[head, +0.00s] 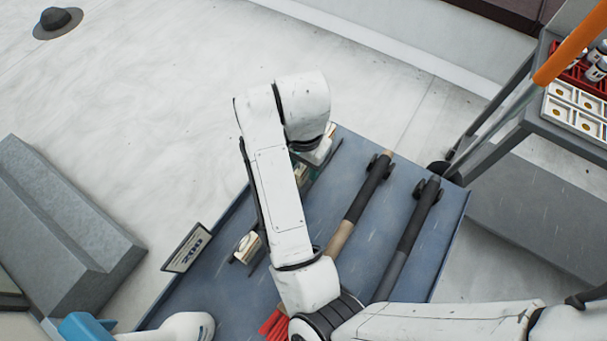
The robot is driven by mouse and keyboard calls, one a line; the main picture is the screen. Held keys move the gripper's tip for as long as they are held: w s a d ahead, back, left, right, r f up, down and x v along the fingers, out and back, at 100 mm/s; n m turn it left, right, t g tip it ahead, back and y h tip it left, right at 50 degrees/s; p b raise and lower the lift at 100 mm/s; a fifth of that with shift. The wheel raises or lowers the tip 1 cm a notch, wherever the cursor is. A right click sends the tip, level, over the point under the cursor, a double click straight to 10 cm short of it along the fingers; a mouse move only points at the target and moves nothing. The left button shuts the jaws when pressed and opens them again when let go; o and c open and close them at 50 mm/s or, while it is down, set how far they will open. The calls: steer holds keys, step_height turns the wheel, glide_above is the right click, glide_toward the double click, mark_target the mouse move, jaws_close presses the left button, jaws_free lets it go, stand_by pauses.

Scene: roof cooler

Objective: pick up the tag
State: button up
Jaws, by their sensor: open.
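My gripper (314,158) points down over the far left part of the blue-grey table top. My own arm covers much of it and its fingertips are hard to make out. It is open. A small pale plate with dark figures (187,248) stands at the table's left edge, well to the left of my gripper. It looks like a tag, but I cannot tell for sure that it is the task's tag. A small cream item (247,248) sits in a dark holder beside my forearm. Whatever lies directly under my gripper is mostly hidden.
Two dark long-handled tools (362,203) (408,240) lie on the blue-grey table (440,262). Red items (274,325) lie near its front. A grey cart (520,125) with trays and an orange pole (568,55) stands right. A grey block (60,230) stands left.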

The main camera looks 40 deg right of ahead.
steer(key=shift+f, duration=0.4)
jaws_close()
